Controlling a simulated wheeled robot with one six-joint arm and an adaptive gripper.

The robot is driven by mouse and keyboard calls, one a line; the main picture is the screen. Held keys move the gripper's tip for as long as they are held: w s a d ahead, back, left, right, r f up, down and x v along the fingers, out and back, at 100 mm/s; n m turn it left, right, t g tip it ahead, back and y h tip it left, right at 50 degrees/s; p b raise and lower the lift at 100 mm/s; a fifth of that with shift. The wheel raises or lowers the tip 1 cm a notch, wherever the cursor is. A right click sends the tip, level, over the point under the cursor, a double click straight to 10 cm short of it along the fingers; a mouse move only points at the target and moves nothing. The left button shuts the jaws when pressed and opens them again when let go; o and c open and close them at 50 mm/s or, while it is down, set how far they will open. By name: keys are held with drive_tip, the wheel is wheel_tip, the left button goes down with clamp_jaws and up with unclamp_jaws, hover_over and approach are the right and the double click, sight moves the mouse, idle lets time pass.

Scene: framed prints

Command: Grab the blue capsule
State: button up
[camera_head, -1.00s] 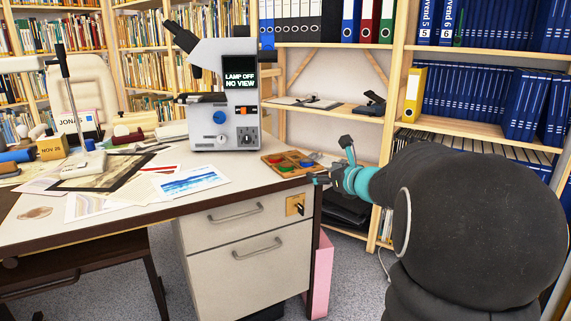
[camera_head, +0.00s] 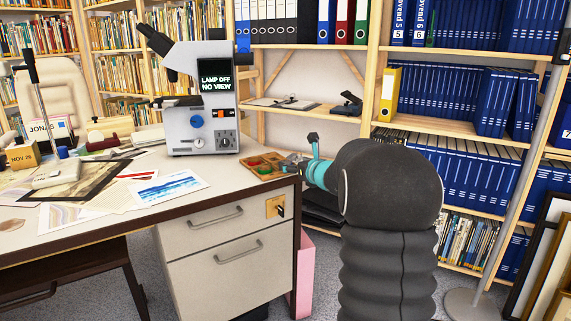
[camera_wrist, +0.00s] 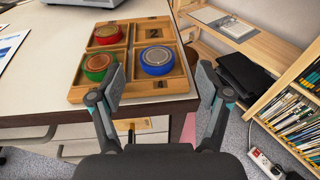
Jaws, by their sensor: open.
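The blue capsule (camera_wrist: 157,60) is a round tin with a blue side and a grey top. It lies in the right compartment of a wooden tray (camera_wrist: 128,96) on the desk. In the wrist view my gripper (camera_wrist: 166,82) is open and empty, its left finger overlapping the tray's front and its right finger beyond the desk's edge. The capsule appears beyond the fingers, nearer the left one. In the head view my gripper (camera_head: 300,163) is at the desk's right corner beside the tray (camera_head: 268,178), and hides part of it. I cannot clearly make out the blue capsule there.
A red capsule (camera_wrist: 107,34) and a green capsule (camera_wrist: 97,67) sit in the tray's left compartments. A microscope (camera_head: 200,95) stands behind the tray. Prints (camera_head: 168,187) lie to the left. Shelves with binders (camera_head: 470,90) stand behind my arm.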

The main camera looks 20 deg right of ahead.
sight(285, 160)
drive_tip(key=shift+a+p+x, duration=0.2)
drive_tip(key=shift+p+x, duration=0.1)
drive_tip(key=shift+x, duration=1.65)
drive_tip(key=shift+r, duration=0.1)
drive_tip(key=c, duration=1.2)
drive_tip(key=shift+r, duration=0.1)
drive_tip(key=shift+c, duration=0.2)
